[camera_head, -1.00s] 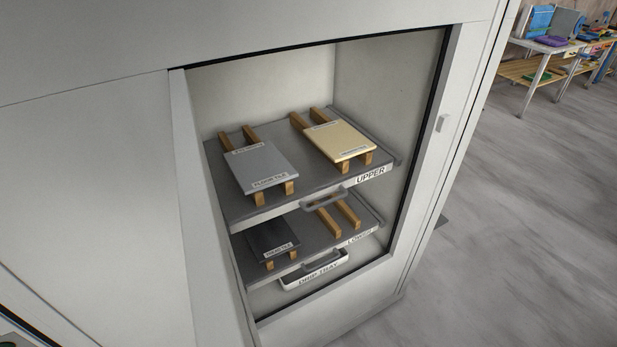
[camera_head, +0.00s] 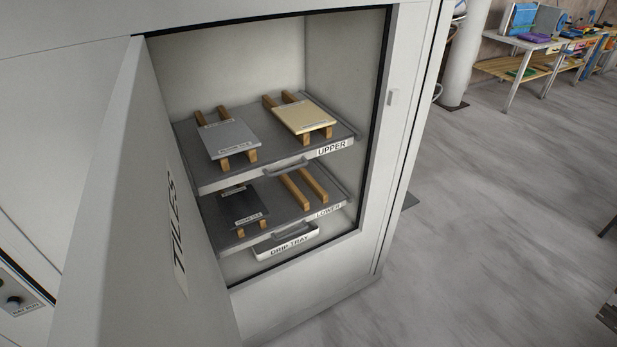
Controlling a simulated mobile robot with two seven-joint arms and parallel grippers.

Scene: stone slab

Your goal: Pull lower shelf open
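The lower shelf (camera_head: 262,208) is a grey tray marked LOWER inside a white cabinet. Its grey handle (camera_head: 292,231) is at the middle of its front edge. A dark tile (camera_head: 241,206) lies on wooden strips at its left, and two bare wooden strips (camera_head: 303,190) lie at its right. The upper shelf (camera_head: 262,163), marked UPPER, hangs above and hides part of the lower one. It bears a grey tile (camera_head: 229,138) and a cream tile (camera_head: 305,116), each on wooden strips. Neither of my grippers is in view.
The cabinet door (camera_head: 150,230), marked TILES, stands open at the left. A white drip tray (camera_head: 286,244) sits below the lower shelf. A control panel with a knob (camera_head: 14,301) is at the lower left. Grey floor (camera_head: 480,220) is clear at the right. A workbench (camera_head: 545,45) stands far back.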

